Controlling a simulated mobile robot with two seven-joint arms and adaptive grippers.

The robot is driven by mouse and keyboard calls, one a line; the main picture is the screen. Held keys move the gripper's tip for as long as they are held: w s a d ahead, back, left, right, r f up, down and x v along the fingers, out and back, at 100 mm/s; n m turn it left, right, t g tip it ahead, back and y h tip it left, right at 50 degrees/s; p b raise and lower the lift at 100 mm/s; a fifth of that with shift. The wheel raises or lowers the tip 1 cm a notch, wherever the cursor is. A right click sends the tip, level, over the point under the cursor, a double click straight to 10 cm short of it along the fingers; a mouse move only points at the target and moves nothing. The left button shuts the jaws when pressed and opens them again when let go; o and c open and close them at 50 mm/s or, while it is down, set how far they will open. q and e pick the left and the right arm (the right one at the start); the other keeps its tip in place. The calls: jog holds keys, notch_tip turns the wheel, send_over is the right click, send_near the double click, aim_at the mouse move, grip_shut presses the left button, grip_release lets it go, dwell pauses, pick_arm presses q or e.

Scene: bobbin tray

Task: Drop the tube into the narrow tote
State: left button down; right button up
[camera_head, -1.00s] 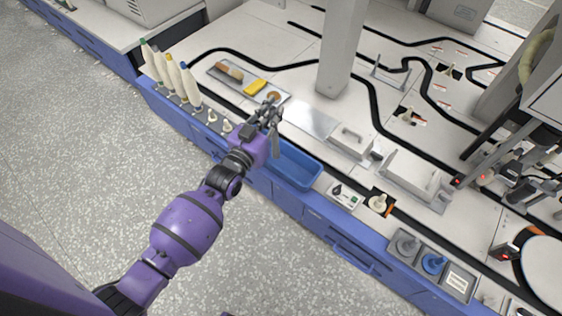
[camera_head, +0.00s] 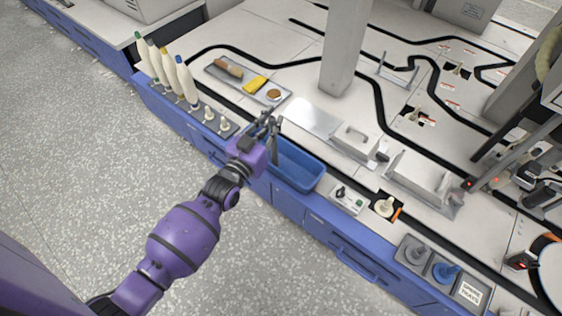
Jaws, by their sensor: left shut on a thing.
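My left gripper (camera_head: 268,128) is over the near left end of the narrow blue tote (camera_head: 308,178), at the front edge of the bench. It is shut on a slim grey piece, which looks like the tube (camera_head: 275,153) and hangs down from the fingers. The fingers and the tube are small and overlap, so I cannot tell exactly where one ends. The tube's lower end is in front of or over the tote's left part; I cannot tell which. The visible part of the tote's inside looks empty. My right gripper is not in view.
Several bobbins (camera_head: 187,80) stand upright left of the tote, with small white pegs (camera_head: 208,113) beside them. A grey tray (camera_head: 228,87) holds a brush, a yellow item and a round piece. A switch box (camera_head: 346,197) sits right of the tote. A grey column (camera_head: 343,55) rises behind.

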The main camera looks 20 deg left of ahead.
pick_arm(q)
jog(key=c, duration=1.6)
grip_release()
jog(key=shift+c, duration=0.2)
jog(key=s+a, duration=0.2)
jog(key=s, duration=0.9)
jog(key=shift+s, duration=0.4)
